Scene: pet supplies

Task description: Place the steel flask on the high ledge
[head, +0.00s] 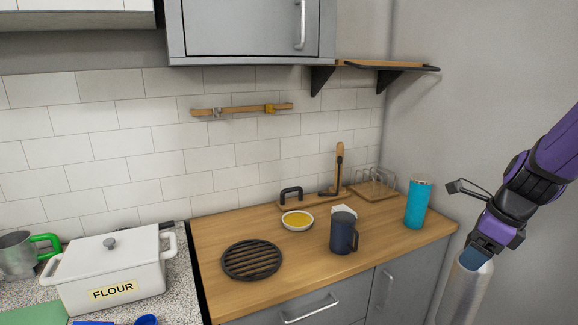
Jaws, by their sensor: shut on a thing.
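The steel flask (462,293) is a silver cylinder at the lower right, held in front of the counter's right end. Its lower end is cut off by the frame edge. My gripper (484,250) is shut on the flask's upper end, with the flask hanging slightly tilted below it. The fingertips are partly hidden. The high ledge (388,65) is a wooden shelf with black brackets, on the wall in the corner at upper right, well above my gripper. Its visible top looks bare.
A grey wall cabinet (250,28) stands just left of the ledge. A blue tumbler (418,204), a dark mug (343,234), a toast rack (374,184), a yellow-filled bowl (297,221) and a black trivet (252,260) stand on the wooden counter (215,222). A flour bin (108,270) is at left.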

